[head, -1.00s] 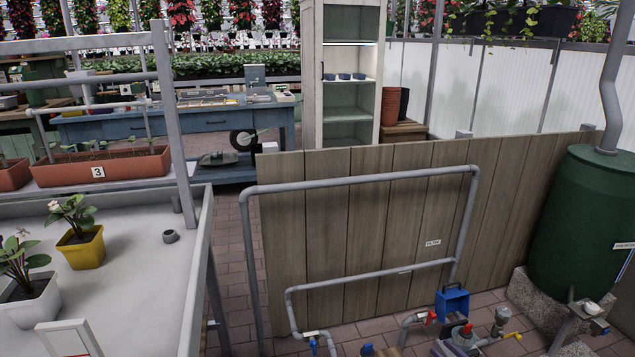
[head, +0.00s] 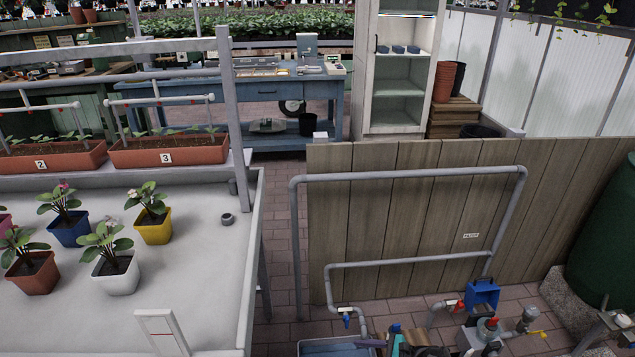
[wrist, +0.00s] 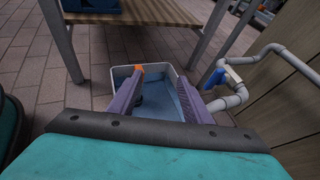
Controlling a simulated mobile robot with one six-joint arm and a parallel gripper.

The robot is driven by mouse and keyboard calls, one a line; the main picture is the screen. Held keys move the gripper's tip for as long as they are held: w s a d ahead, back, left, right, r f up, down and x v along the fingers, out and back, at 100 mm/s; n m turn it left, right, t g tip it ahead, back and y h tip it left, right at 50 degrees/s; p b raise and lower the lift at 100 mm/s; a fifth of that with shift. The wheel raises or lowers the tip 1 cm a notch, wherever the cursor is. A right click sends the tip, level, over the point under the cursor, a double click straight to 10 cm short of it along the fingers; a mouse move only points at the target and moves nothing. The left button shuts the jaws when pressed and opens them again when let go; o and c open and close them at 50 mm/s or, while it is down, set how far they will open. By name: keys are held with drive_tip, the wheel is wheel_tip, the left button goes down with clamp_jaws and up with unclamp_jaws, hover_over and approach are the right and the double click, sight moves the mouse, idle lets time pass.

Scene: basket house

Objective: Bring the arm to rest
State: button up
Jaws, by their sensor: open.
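My gripper (wrist: 162,92) shows in the wrist view with its two purple fingers apart. Nothing is seen held between them. It points toward a blue-grey bin (wrist: 160,73) on the paved floor; how far above the bin it is, I cannot tell. A small orange patch shows at the tip of the left finger. In the head view, part of my gripper shows low in the middle, beside the bin (head: 338,350), whose lower part is cut off by the frame.
The grey pipework (head: 410,176) and plank wall (head: 400,220) stand behind the bin. A blue caddy (head: 482,295) and red-handled valves stand to its right. The white bench (head: 200,270) with several potted plants is on the left. Brick floor (head: 281,250) between bench and pipes is clear.

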drive_tip(key=s+a+r+n+g+h+p, duration=0.2)
drive_tip(key=s+a+n+g+p, duration=0.25)
drive_tip(key=s, duration=0.55)
drive_tip(key=s+a+r+n+g+h+p, duration=0.2)
drive_tip(key=s+a+n+g+h+p, duration=0.25)
drive_tip(key=s, duration=0.55)
drive_tip(key=s+d+r+n+g+h, duration=0.1)
drive_tip(key=s+d+n+h, duration=0.5)
drive_tip(key=s+d+n, duration=0.3)
drive_tip(key=d+n, duration=0.2)
drive_tip(key=n, duration=0.1)
drive_tip(key=shift+s+d+b, duration=0.25)
drive_tip(key=shift+s+b, duration=0.05)
drive_tip(key=shift+s, duration=0.05)
drive_tip(key=shift+r, duration=0.1)
